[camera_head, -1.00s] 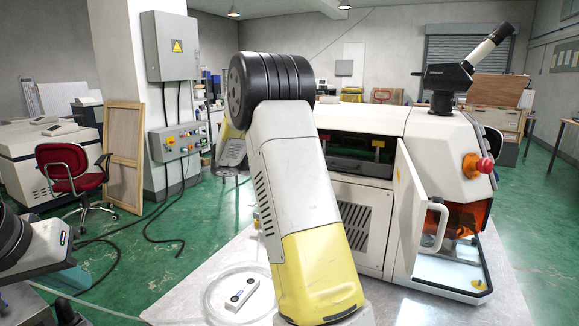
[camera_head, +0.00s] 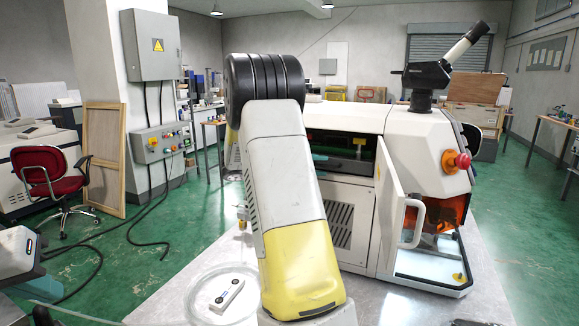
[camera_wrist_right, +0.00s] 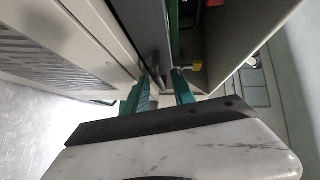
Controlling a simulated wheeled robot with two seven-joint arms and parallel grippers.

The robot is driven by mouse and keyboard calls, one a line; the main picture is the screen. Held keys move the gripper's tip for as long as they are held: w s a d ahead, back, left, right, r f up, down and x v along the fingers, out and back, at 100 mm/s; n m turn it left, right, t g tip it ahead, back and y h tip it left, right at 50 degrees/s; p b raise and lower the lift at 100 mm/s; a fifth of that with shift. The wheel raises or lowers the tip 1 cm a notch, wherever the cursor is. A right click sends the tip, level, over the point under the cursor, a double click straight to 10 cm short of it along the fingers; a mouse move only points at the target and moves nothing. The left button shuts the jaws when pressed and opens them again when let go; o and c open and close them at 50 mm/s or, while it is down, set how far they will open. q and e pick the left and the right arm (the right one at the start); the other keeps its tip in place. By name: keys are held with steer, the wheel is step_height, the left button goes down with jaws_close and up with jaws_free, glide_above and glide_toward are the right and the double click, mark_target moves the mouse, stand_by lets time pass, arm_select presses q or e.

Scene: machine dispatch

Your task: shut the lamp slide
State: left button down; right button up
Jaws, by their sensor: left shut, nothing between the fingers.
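I cannot make out for certain which part is the lamp slide. My right arm hides the bay's left end. My right gripper (camera_wrist_right: 162,90) has its two teal fingers apart. A grey bar (camera_wrist_right: 157,68) shows beyond the gap between them; contact cannot be told. A teal fingertip of it (camera_head: 319,158) shows at the bay in the head view. My left gripper (camera_head: 40,282) is at the lower left edge, shut and empty, far from the machine.
The machine's white front door (camera_head: 391,212) with a handle stands open at right. A white box with buttons (camera_head: 227,293) and a coiled hose lie on the grey table (camera_head: 400,308). A red chair (camera_head: 48,178) stands at left.

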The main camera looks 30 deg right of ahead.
jaws_close()
stand_by(1.3)
